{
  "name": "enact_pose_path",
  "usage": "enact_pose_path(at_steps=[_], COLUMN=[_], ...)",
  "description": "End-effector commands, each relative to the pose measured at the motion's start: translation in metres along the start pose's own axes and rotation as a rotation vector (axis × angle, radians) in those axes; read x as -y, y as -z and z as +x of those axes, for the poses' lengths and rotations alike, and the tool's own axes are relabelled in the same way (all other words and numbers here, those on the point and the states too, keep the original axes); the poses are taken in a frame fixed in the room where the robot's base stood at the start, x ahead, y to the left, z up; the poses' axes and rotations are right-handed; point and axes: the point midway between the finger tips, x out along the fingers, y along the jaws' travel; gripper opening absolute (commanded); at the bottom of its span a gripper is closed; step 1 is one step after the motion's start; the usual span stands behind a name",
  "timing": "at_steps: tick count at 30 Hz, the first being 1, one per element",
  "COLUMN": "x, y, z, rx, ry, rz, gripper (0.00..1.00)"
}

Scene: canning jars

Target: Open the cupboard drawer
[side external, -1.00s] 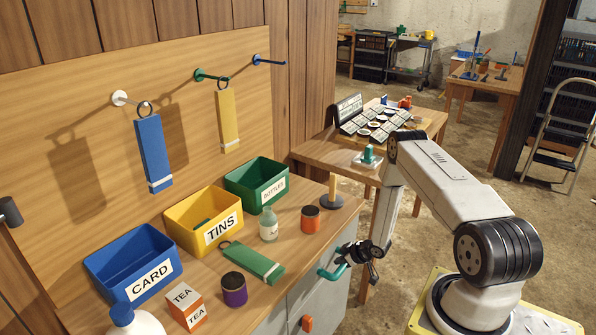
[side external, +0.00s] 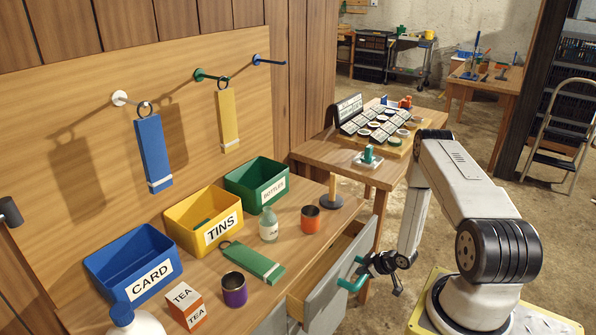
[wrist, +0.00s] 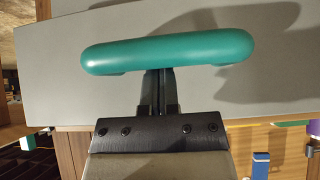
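The cupboard drawer stands pulled out, with its wooden inside (side external: 318,274) showing behind the grey front (side external: 328,300) in the side view. Its teal handle (side external: 351,275) crosses the wrist view as a rounded bar (wrist: 165,52) against the grey front. My gripper (side external: 372,266) is at the handle. In the wrist view its two black fingers (wrist: 158,88) lie almost together, with only a thin gap. Their tips pass behind the bar and are hidden by it, so they look hooked behind the handle rather than clamped across it.
Blue CARD (side external: 152,283), yellow TINS (side external: 223,230) and green BOTTLES (side external: 273,190) bins stand at the back of the cupboard top. An orange mug (side external: 310,221), a bottle (side external: 268,228) and a purple mug (side external: 235,293) stand nearer. Open floor lies right of the drawer.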

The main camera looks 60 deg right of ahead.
Motion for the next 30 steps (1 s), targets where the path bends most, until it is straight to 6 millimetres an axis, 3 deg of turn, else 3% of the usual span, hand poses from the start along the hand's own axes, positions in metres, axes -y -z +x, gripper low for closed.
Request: enact_pose_path(at_steps=[4, 17, 30], x=[0.001, 0.001, 0.001], y=[-0.009, -0.009, 0.011], z=[-0.009, -0.009, 0.011], rx=[0.001, 0.000, 0.000], ry=[0.001, 0.002, 0.002], rz=[0.002, 0.000, -0.005], gripper=[0.00, 0.00, 0.00])
